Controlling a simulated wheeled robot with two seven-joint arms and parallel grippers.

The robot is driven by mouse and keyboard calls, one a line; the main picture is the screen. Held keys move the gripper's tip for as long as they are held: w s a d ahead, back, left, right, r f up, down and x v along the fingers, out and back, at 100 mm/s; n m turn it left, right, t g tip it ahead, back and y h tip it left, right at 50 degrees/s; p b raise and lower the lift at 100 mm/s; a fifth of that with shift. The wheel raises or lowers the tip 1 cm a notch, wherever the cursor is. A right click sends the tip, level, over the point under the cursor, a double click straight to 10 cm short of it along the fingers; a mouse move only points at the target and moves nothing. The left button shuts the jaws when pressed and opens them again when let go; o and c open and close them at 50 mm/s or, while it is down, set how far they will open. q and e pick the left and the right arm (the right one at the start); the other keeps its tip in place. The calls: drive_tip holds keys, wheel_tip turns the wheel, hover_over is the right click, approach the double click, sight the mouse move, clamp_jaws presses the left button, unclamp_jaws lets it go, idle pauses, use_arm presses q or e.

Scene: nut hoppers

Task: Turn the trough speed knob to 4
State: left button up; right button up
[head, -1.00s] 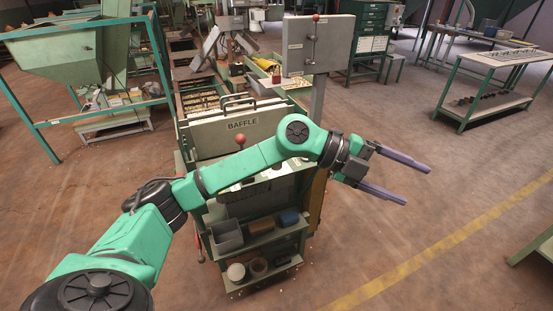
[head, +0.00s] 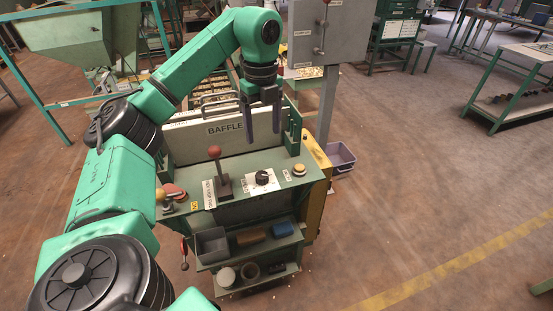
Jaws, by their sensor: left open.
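A black knob (head: 262,178) sits on a white dial plate on the machine's green control panel (head: 236,199). The dial's numbers are too small to read, so I cannot tell its setting. My left gripper (head: 263,140) points down, open and empty, above and behind the knob, in front of the baffle plate. Its two dark fingers are apart from each other and do not touch the knob. My right gripper is not in view.
A red-ball lever (head: 215,153) stands left of the knob and a yellow button (head: 299,169) to its right. The BAFFLE plate (head: 190,137) rises behind the panel. A grey box (head: 330,36) on a post stands at the back right. Shelves with bins are below.

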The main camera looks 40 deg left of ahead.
sight(262, 175)
use_arm(q)
drive_tip(key=s+f, duration=0.1)
drive_tip(key=s+f+b, duration=0.1)
drive_tip(key=f, duration=0.1)
drive_tip(key=s+f+b, duration=0.1)
drive_tip(key=f, duration=0.1)
drive_tip(key=shift+f, duration=0.1)
drive_tip(key=f, duration=0.2)
drive_tip(key=w+f, duration=0.1)
drive_tip(key=f, duration=0.1)
drive_tip(key=shift+f, duration=0.3)
wheel_tip(262, 175, down, 3)
drive_tip(key=shift+r, duration=0.1)
drive_tip(key=shift+f, duration=0.3)
drive_tip(key=shift+d+f, duration=0.1)
clamp_jaws()
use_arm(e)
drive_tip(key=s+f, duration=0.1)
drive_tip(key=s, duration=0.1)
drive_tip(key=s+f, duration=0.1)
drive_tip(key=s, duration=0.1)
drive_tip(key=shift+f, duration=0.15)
